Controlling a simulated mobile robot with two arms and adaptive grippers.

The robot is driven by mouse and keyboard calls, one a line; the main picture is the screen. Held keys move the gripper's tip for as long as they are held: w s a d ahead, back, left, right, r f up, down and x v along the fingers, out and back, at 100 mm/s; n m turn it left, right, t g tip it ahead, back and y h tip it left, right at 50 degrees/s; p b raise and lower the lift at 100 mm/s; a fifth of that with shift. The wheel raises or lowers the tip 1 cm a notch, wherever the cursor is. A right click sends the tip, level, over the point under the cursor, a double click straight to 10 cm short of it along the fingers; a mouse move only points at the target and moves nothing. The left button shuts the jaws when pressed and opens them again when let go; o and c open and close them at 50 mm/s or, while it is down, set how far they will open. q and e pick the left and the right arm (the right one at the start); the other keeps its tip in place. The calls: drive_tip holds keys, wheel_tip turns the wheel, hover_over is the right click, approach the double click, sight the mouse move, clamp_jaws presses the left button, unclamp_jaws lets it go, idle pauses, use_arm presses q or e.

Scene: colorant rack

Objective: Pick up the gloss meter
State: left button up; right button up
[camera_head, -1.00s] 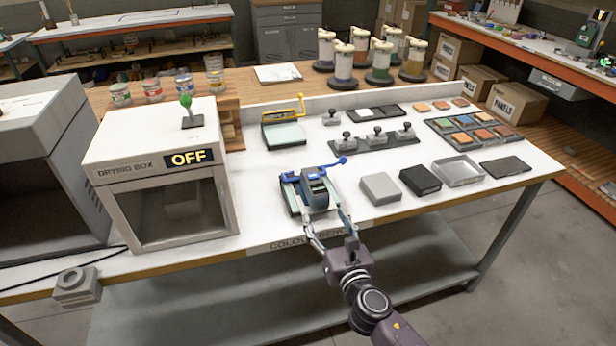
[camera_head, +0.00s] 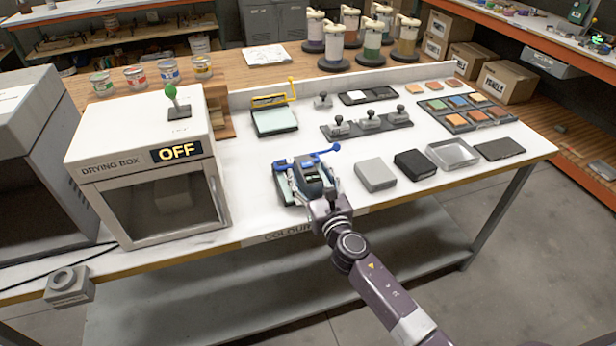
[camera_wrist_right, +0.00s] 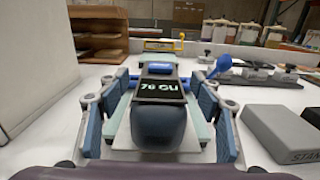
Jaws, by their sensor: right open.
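The gloss meter (camera_head: 313,179) is a dark blue-grey device on the white bench, right of the drying box. In the right wrist view the gloss meter (camera_wrist_right: 159,120) is close and centred, with a display reading "76 GU". It rests over a pale green plate with a blue-knobbed lever (camera_head: 328,150) at its far side. My right gripper (camera_head: 308,182) is open around it, one finger on each side. In the wrist view the fingers of my right gripper (camera_wrist_right: 158,115) flank the meter; whether they touch it is unclear. My left gripper is not in view.
The drying box (camera_head: 150,165), reading OFF, stands left. A grey block (camera_head: 375,174), a black box (camera_head: 415,164) and a clear tray (camera_head: 453,154) lie right. A yellow-handled device (camera_head: 273,117) and a dark rack of knobbed pieces (camera_head: 366,126) stand behind.

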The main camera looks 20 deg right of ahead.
drive_tip(key=shift+w+a, duration=0.1)
drive_tip(key=shift+w, duration=0.45)
drive_tip(key=c, duration=1.4)
drive_tip(key=shift+r, duration=0.1)
clamp_jaws()
